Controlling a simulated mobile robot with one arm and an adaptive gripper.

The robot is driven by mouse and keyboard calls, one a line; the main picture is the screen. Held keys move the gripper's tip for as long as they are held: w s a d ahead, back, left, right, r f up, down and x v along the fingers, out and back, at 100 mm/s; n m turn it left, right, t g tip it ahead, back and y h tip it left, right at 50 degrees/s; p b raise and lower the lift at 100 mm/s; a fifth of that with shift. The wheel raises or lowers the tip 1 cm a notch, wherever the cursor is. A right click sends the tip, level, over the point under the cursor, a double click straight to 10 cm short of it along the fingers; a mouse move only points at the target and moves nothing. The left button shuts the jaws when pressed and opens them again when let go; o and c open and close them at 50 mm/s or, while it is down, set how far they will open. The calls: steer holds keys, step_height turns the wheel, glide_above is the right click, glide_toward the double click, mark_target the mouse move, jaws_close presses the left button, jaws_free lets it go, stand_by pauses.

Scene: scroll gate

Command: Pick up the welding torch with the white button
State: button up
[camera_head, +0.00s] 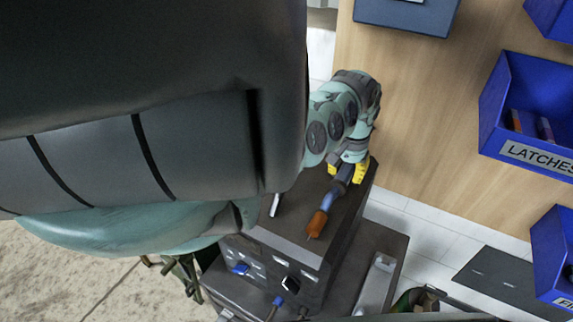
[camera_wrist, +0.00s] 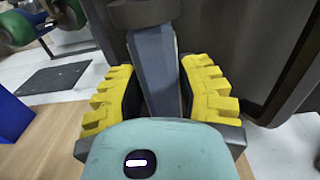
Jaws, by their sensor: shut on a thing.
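A welding torch (camera_head: 332,197) with a blue handle and an orange-brown nozzle is at the top of a dark welding machine (camera_head: 288,215). Its nozzle points toward the front of the machine. My gripper (camera_head: 348,171) is shut on the torch's rear part, with yellow fingers on both sides. In the wrist view the blue-grey handle (camera_wrist: 155,75) runs between the yellow fingers of my gripper (camera_wrist: 158,70). I cannot make out a white button on the torch. I cannot tell whether the torch touches the machine's top.
The machine's front has a blue knob (camera_head: 240,268) and a dark knob (camera_head: 290,284). Blue bins stand at the right, one labelled LATCHES (camera_head: 535,120), against a wooden panel (camera_head: 420,120). A dark mat (camera_head: 505,283) lies on the tiled floor. My arm hides much of the left.

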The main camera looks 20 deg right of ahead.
jaws_close()
steer(key=shift+r+b, duration=0.15)
steer(key=shift+b, duration=0.15)
